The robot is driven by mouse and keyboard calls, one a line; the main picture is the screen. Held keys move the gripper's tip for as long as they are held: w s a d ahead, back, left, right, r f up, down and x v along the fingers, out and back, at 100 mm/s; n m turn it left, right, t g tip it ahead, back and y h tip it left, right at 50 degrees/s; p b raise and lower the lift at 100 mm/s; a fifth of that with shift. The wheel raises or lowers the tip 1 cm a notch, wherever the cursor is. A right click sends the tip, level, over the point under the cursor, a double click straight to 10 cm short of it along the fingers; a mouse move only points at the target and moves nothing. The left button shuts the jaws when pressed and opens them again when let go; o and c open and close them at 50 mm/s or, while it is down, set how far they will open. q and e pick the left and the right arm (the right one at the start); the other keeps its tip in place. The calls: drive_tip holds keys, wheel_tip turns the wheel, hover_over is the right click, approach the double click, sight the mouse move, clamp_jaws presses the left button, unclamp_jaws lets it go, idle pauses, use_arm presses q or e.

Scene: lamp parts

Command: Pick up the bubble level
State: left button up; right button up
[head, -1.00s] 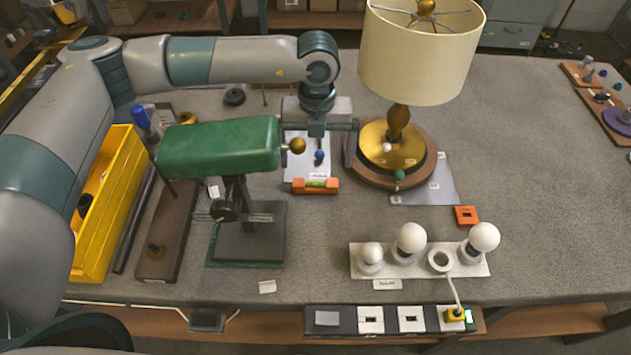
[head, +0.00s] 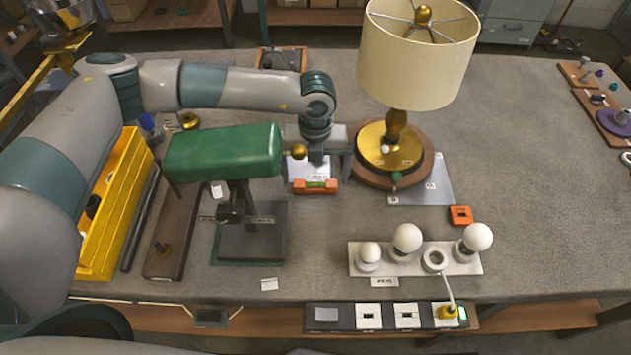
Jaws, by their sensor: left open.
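The bubble level (head: 316,187) is a short orange block with a green vial in its middle. It lies on the grey table at the near edge of a white card, just right of the green lamp's brass knob. My left gripper (head: 318,173) is open, its fingers spread to the left and right, above and just behind the level. It holds nothing. The green lamp head hides part of the left finger, and I cannot tell whether a finger touches the level. My right gripper is not in view.
A green desk lamp (head: 224,152) stands close on the left. A cream-shaded lamp (head: 418,55) on a round wooden base (head: 428,165) stands close on the right. White bulbs on a board (head: 400,264) and an orange square (head: 460,215) lie nearer right.

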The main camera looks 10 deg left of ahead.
sight(316, 182)
use_arm(q)
drive_tip(key=shift+f, duration=1.1)
drive_tip(key=c, duration=1)
drive_tip(key=shift+r, duration=0.1)
wheel_tip(316, 182, up, 8)
drive_tip(key=b, duration=0.3)
drive_tip(key=shift+w+r, duration=0.1)
drive_tip(key=shift+r, duration=0.9)
